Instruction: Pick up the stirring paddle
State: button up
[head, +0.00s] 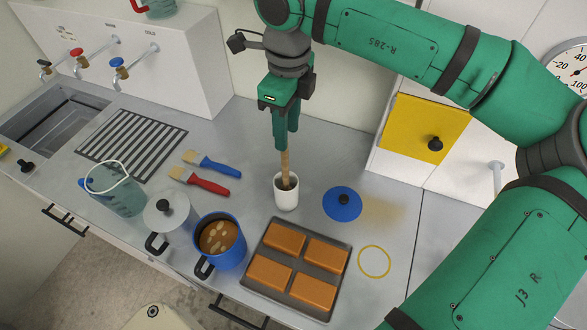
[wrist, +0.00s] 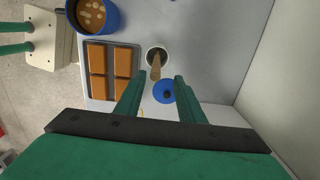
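The stirring paddle (head: 285,168), a light brown wooden stick, stands nearly upright in a white cup (head: 286,195) on the grey counter. The wrist view also shows the paddle (wrist: 155,68) and the cup's dark inside (wrist: 156,52). My gripper (head: 287,140) is directly above the cup, fingers pointing down. In the wrist view my gripper (wrist: 159,76) is open, with a clear gap between the fingers. The paddle's top end shows at the fingertips, nearer the left finger. Whether it touches that finger I cannot tell. The paddle's lower end is hidden in the cup.
A blue lid (head: 342,204) lies close right of the cup. A tray of orange-brown blocks (head: 335,285) is in front.

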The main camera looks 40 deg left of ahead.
aim_at(286, 163)
jog(key=f, duration=0.7)
jog(key=s+f, duration=0.1)
jog(key=f, duration=0.3)
jog(key=shift+w, duration=0.1)
grip_shut()
